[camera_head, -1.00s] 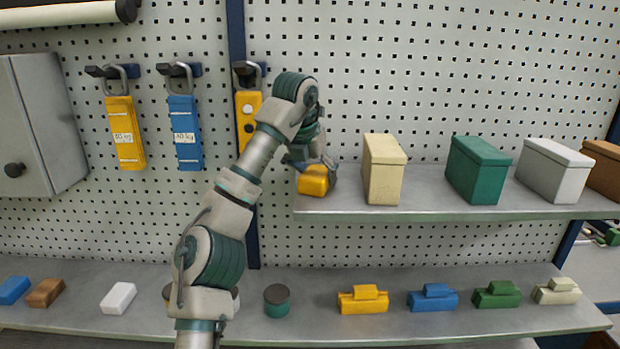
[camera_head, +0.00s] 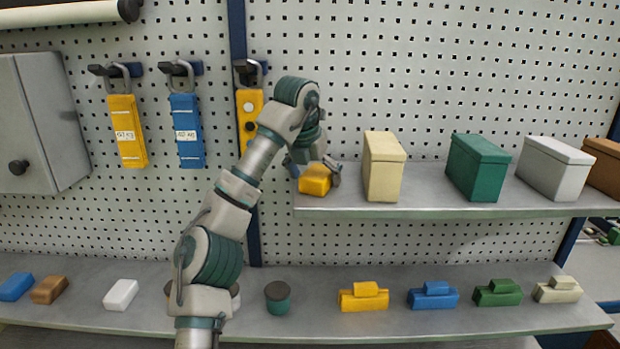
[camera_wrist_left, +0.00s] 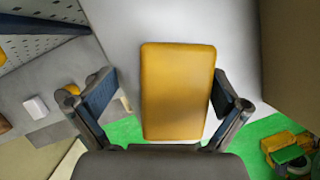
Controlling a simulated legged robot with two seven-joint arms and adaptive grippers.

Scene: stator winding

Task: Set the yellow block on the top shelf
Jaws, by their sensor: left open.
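The yellow block (camera_head: 314,180) rests at the left end of the top shelf (camera_head: 450,208), left of the cream box. It also shows in the left wrist view (camera_wrist_left: 178,90), lying on the grey shelf surface. My left gripper (camera_head: 314,172) is open around it, and in the left wrist view its two fingers (camera_wrist_left: 160,100) stand apart on either side of the block. A gap shows between the left finger and the block; the right finger is close to its edge. My right gripper is not in view.
A cream box (camera_head: 383,170), a green box (camera_head: 478,170) and a white box (camera_head: 553,170) stand along the top shelf. The lower shelf (camera_head: 400,315) holds several small blocks and a round green container (camera_head: 277,298). Tagged yellow and blue pieces hang on the pegboard at left.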

